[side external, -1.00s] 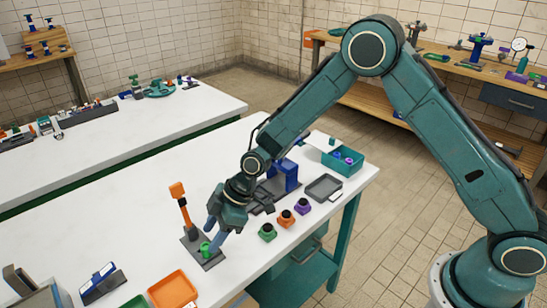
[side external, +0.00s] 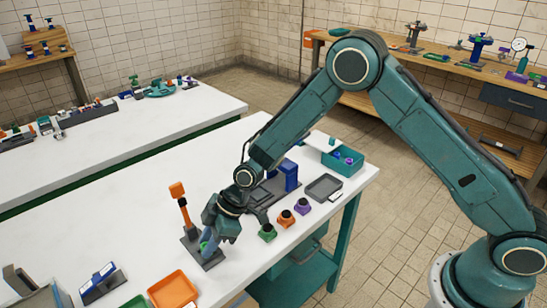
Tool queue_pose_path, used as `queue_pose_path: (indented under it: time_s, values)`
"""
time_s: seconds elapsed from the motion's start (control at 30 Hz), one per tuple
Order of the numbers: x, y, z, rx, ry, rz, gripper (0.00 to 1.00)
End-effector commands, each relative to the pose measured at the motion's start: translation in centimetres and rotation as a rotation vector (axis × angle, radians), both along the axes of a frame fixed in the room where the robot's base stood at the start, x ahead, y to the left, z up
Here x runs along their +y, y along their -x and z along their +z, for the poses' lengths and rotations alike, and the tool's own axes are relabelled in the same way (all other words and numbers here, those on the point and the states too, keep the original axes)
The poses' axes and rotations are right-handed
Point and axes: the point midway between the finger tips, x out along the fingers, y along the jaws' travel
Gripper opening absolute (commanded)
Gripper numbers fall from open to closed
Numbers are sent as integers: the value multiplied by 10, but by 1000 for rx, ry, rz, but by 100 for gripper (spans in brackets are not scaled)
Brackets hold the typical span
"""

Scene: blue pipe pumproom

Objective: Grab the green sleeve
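The green sleeve (side external: 202,245) stands on a dark grey base plate (side external: 190,240) on the white bench. Only a small green part of it shows; my gripper hides the rest. My gripper (side external: 208,247) points down at the sleeve, with a blue-grey finger in front of it. Whether the fingers touch or close on the sleeve cannot be seen.
An orange-topped post (side external: 180,205) rises from the same plate, close to my gripper's left. Green (side external: 267,232), orange (side external: 286,218) and purple (side external: 303,207) knobbed parts stand to the right. An orange tray (side external: 173,290) lies in front. The bench's left part has free room.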

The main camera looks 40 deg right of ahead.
Motion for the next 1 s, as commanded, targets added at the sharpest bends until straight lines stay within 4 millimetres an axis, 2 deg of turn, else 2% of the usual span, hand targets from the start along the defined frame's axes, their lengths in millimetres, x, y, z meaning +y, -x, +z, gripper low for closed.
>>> queue_pose_path:
  time_s: [0.03, 0.1, 0.13, 0.57, 0.77, 1.0]
  values:
    - [0, 0, 0, 0, 0, 0, 16]
    - [0, 0, 0, 0, 0, 0, 2]
    - [0, 0, 0, 0, 0, 0, 0]
    - [0, 0, 5, -2, 0, 0, 0]
    - [0, -1, 21, -2, -1, 0, 0]
    - [0, -1, 59, -5, -2, 0, 0]
